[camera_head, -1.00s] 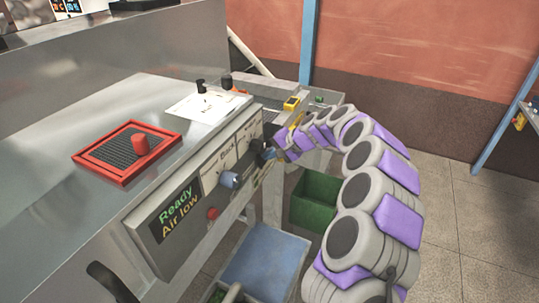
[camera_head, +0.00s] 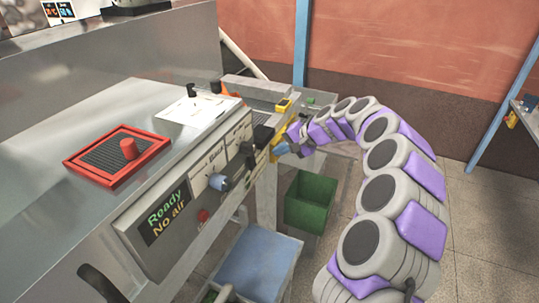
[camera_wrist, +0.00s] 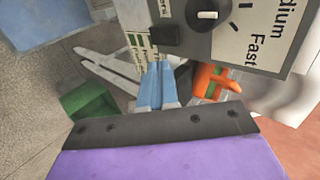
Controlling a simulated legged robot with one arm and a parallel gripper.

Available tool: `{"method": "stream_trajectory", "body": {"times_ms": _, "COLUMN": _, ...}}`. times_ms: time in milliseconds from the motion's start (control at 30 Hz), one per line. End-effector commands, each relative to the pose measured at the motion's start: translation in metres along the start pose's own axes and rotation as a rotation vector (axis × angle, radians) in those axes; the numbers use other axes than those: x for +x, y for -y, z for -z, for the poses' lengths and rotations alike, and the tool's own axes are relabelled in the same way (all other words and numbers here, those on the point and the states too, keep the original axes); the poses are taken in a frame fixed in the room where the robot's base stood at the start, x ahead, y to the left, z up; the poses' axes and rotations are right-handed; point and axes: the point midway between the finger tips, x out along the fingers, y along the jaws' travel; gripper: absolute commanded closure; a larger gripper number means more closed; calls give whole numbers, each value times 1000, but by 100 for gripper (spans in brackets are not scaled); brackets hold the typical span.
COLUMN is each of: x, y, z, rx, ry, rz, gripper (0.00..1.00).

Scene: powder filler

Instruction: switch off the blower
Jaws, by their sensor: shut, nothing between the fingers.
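The grey control panel (camera_head: 185,190) runs along the front of the steel machine. Its display (camera_head: 163,212) reads "Ready" and "No air". The panel carries a blue-grey knob (camera_head: 220,182), a red button (camera_head: 203,215) and dark controls (camera_head: 247,149) toward its far end. My gripper (camera_head: 279,150) is shut and empty, just off the panel's far end. In the wrist view its blue fingers (camera_wrist: 157,86) are together, just below a black block-shaped control (camera_wrist: 163,36). A black dial (camera_wrist: 207,15) with a white mark sits beside it, near "Fast". I cannot read which control is the blower's.
A red-framed tray (camera_head: 90,177) with a red weight lies on the steel top. An orange part (camera_wrist: 215,78) is close to the fingers' right in the wrist view. A green bin (camera_head: 310,202) and a blue surface (camera_head: 257,262) are below the panel.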

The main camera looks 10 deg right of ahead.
Motion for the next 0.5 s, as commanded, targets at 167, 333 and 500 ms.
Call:
{"method": "stream_trajectory", "body": {"times_ms": 167, "x": -31, "y": 10, "z": -4, "rx": -2, "ry": 1, "rz": -4, "gripper": 100}}
{"method": "stream_trajectory", "body": {"times_ms": 333, "x": -49, "y": 15, "z": -4, "rx": -3, "ry": -1, "rz": -5, "gripper": 100}}
{"method": "stream_trajectory", "body": {"times_ms": 500, "x": -57, "y": 13, "z": -1, "rx": 0, "ry": 2, "rz": -2, "gripper": 100}}
